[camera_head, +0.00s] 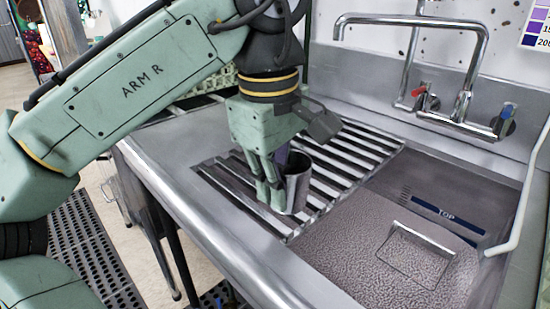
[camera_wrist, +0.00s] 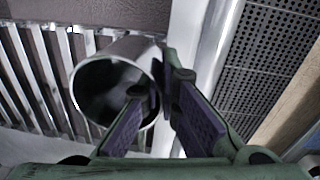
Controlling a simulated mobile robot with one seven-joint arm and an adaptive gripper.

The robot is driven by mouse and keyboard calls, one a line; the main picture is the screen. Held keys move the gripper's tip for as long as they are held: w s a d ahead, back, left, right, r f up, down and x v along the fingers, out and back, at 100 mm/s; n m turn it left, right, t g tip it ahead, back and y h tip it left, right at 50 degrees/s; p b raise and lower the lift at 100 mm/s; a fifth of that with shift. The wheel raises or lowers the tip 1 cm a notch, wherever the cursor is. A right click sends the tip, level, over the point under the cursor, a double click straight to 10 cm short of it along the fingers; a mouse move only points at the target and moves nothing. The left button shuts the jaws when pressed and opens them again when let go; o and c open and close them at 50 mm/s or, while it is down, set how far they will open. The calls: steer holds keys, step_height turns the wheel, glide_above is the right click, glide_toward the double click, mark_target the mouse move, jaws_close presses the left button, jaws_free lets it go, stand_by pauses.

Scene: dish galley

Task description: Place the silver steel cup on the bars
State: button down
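The silver steel cup (camera_head: 298,186) is upright over the front part of the steel bars (camera_head: 335,170). Its base appears to be at bar level; I cannot tell for certain whether it touches them. In the wrist view I look into the dark, open mouth of the cup (camera_wrist: 108,88). My gripper (camera_head: 273,185) points down at the cup's left side. In the wrist view the fingertips of my gripper (camera_wrist: 164,80) close on the cup's wall, one finger inside the mouth and one outside. The fingers hide part of the rim.
A steel faucet (camera_head: 440,112) with red and blue handles stands behind the bars. A textured lid with a handle (camera_head: 405,260) and a sunken basin (camera_head: 440,190) lie to the right. The counter's raised front edge (camera_head: 205,225) runs close by the cup. Bars behind the cup are bare.

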steer(key=w+p, duration=0.1)
steer(key=w, duration=0.3)
steer(key=w+a+p, duration=0.1)
steer(key=w, duration=0.4)
steer(key=w+a+f+p, duration=0.1)
steer(key=w, duration=0.4)
steer(key=shift+w+a+f, duration=0.1)
steer(key=shift+w+a, duration=0.05)
steer(key=shift+w, duration=0.05)
steer(key=f, duration=0.3)
steer(key=shift+w+a+f+p, duration=0.1)
steer(key=shift+w+p, duration=0.2)
steer(key=shift+w, duration=0.1)
steer(key=shift+f, duration=0.3)
steer(key=shift+f, duration=0.1)
steer(key=c, duration=2.1)
jaws_free()
steer(key=shift+c, duration=0.2)
steer(key=o, duration=0.3)
steer(key=shift+o, duration=0.2)
